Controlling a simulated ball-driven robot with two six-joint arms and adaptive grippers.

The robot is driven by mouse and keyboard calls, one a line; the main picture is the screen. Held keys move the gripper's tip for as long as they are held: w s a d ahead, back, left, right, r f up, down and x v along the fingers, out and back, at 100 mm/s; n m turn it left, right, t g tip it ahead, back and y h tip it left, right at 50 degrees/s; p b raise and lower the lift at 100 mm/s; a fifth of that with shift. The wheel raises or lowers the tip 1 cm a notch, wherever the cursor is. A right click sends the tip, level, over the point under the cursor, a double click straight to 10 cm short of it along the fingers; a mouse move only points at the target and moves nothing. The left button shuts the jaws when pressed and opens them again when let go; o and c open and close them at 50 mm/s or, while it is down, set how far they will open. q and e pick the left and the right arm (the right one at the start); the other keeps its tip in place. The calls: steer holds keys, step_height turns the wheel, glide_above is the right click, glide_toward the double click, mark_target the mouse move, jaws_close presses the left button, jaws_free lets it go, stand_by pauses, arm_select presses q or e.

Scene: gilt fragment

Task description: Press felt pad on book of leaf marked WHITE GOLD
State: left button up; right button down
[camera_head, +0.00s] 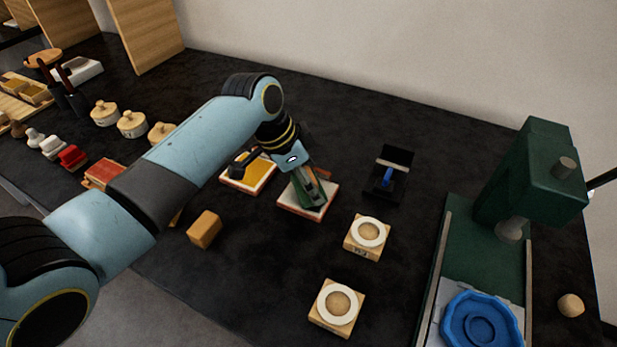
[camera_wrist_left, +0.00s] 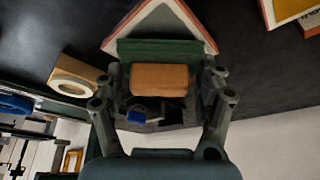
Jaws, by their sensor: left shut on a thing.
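My left gripper (camera_head: 303,188) is shut on the felt pad, a green pad (camera_head: 314,199) with a tan wooden grip. In the left wrist view, the wooden grip (camera_wrist_left: 160,77) sits between the fingers (camera_wrist_left: 160,88), and the green part (camera_wrist_left: 150,50) lies beyond it. The pad is over a book of leaf (camera_head: 290,206) with a pale page and reddish edges. I cannot tell whether pad and page touch. No marking is readable on this book. My right gripper is not in view.
A book with gold leaf (camera_head: 237,183) lies just left. A black holder with a blue part (camera_head: 387,179) stands behind right. Wooden blocks with white rings (camera_head: 353,249) (camera_head: 322,319) lie in front. A green press (camera_head: 541,175) stands right. An orange-tan block (camera_head: 204,229) lies front left.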

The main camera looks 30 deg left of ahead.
arm_select(q)
steer(key=shift+f, duration=0.5)
stand_by(0.8)
steer(key=shift+s+f, duration=0.2)
stand_by(1.4)
steer(key=r+p, duration=0.7)
steer(key=p, duration=0.1)
steer(key=shift+w+r, duration=0.2)
stand_by(0.4)
